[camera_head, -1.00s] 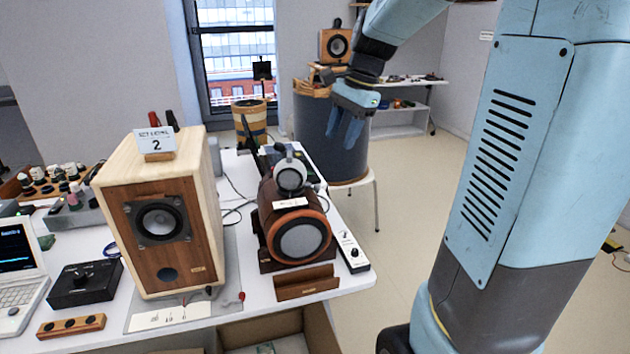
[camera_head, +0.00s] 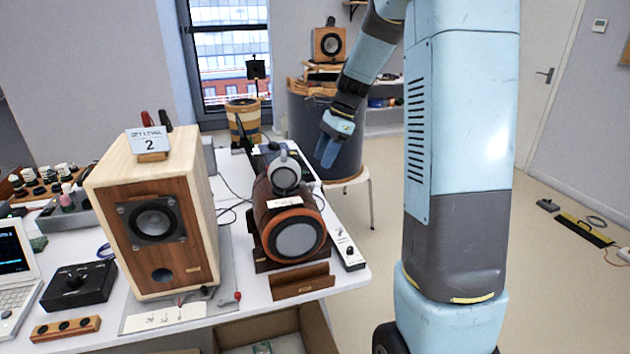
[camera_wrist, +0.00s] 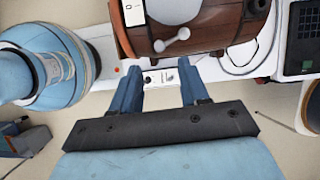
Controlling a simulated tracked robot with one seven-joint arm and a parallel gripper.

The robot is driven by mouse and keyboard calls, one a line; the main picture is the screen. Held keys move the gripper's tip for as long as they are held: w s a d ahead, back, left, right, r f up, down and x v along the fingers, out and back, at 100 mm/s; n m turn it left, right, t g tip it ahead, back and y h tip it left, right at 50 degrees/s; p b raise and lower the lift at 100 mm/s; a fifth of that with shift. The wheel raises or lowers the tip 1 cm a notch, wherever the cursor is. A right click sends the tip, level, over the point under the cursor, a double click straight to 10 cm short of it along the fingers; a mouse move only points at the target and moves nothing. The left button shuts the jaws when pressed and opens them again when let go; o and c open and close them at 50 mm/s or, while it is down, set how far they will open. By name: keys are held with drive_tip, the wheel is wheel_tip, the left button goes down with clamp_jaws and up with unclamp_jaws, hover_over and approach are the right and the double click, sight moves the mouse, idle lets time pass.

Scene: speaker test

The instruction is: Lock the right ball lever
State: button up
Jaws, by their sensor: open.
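A pale grey lever with ball ends (camera_wrist: 172,41) sits on the side of the brown wooden barrel speaker (camera_wrist: 210,28) in the wrist view. The barrel speaker (camera_head: 262,212) lies on its cradle on the white table in the head view, where its right-side lever cannot be made out. My gripper (camera_wrist: 160,75) is open and empty. In the wrist view its two blue fingers point toward the speaker's side, with the lever beyond and between their lines, apart from them. In the head view my gripper (camera_head: 326,155) hangs beyond the table's right edge, beside the barrel speaker.
A white control strip with a knob (camera_head: 347,250) lies along the table's right edge, below the speaker. A box speaker (camera_head: 152,215) stands left. A dark drum on a stool (camera_head: 345,170) stands behind my gripper.

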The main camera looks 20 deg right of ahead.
sight(313, 183)
drive_tip(key=x, duration=0.8)
drive_tip(key=shift+f, duration=0.1)
